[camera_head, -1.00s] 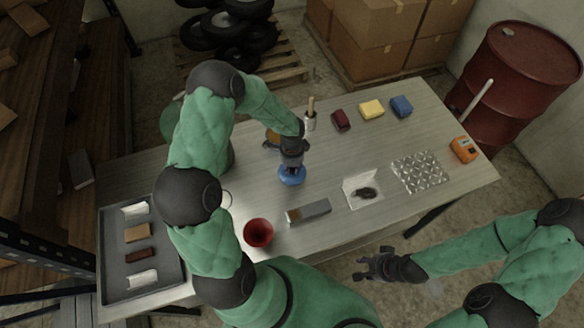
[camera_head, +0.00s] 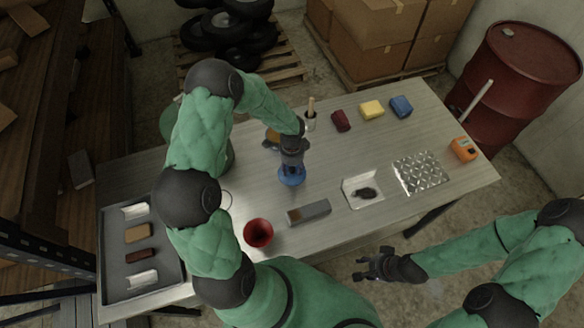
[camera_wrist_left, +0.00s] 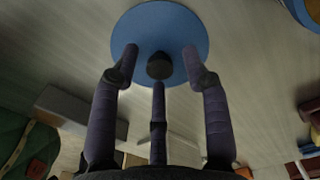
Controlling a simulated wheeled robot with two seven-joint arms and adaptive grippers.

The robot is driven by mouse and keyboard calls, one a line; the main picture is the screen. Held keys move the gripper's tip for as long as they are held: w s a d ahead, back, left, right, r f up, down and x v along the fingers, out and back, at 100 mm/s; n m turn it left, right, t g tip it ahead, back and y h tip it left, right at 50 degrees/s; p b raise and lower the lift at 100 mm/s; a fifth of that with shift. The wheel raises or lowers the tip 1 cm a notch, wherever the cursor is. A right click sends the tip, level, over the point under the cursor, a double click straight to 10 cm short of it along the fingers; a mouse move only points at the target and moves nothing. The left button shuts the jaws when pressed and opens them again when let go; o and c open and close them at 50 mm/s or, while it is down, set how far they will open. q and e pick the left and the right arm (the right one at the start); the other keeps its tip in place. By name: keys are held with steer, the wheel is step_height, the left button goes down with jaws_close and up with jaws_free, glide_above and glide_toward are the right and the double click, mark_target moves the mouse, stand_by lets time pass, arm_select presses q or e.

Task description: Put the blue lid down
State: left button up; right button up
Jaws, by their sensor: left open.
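The blue lid (camera_head: 291,179) is a round disc with a dark knob in its middle. It rests on the table (camera_head: 330,165), near the middle. In the left wrist view the lid (camera_wrist_left: 178,30) lies beneath the fingertips. My left gripper (camera_head: 291,166) is directly above the lid; its fingers (camera_wrist_left: 160,62) are spread around the dark knob, with gaps visible between fingers and knob. My right gripper (camera_head: 368,265) is off the front edge of the table, fingers apart and empty.
A red cup (camera_head: 258,232) and a grey block (camera_head: 308,212) stand in front of the lid. A white square tray (camera_head: 352,197) and a patterned metal plate (camera_head: 420,172) lie right. A grey tray (camera_head: 115,285) holds several samples at left.

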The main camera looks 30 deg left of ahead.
mark_target(292, 169)
arm_select(q)
step_height(292, 169, up, 11)
steer(key=shift+p, duration=0.4)
stand_by(0.4)
